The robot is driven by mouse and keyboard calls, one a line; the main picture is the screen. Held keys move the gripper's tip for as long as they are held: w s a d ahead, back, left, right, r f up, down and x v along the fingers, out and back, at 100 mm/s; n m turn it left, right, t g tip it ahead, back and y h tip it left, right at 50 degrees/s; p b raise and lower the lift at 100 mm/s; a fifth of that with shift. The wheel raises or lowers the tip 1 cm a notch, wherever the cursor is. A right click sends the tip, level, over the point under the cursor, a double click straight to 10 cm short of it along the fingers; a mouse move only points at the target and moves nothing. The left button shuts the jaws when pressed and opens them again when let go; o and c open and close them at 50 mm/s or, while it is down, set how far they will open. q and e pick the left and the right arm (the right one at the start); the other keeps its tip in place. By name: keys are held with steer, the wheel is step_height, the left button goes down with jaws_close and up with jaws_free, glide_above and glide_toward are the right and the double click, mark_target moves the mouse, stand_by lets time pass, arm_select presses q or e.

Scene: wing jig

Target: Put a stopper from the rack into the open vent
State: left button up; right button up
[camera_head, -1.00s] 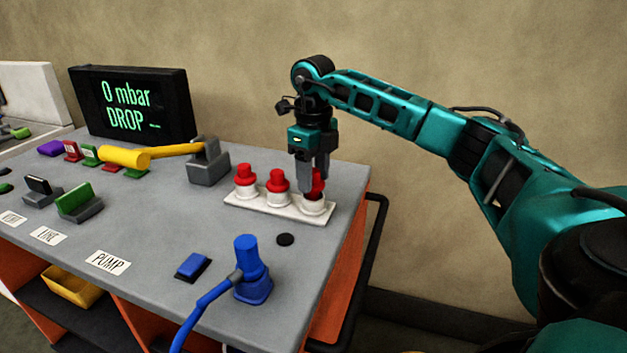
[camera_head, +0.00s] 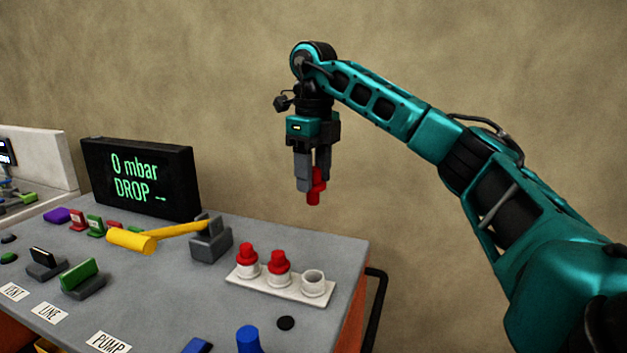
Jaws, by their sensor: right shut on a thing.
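My right gripper (camera_head: 311,186) is shut on a red stopper (camera_head: 314,197) and holds it in the air above the right part of the bench. The white rack (camera_head: 284,283) stands on the bench below it. Two red stoppers, the left one (camera_head: 247,252) and the middle one (camera_head: 278,262), sit in the rack's cups. The right cup (camera_head: 313,280) is empty. A small black round spot (camera_head: 286,323) lies on the bench in front of the rack; I cannot tell whether it is a hole. A VENT label (camera_head: 12,292) is at the left. My left gripper is not in view.
A black display (camera_head: 140,178) reads "0 mbar DROP --". A yellow-handled lever (camera_head: 150,238) on a grey block is left of the rack. A blue plug (camera_head: 249,340) is at the bottom edge. A black rail (camera_head: 375,310) runs along the bench's right side.

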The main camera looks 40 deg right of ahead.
steer(key=shift+r, duration=1.45)
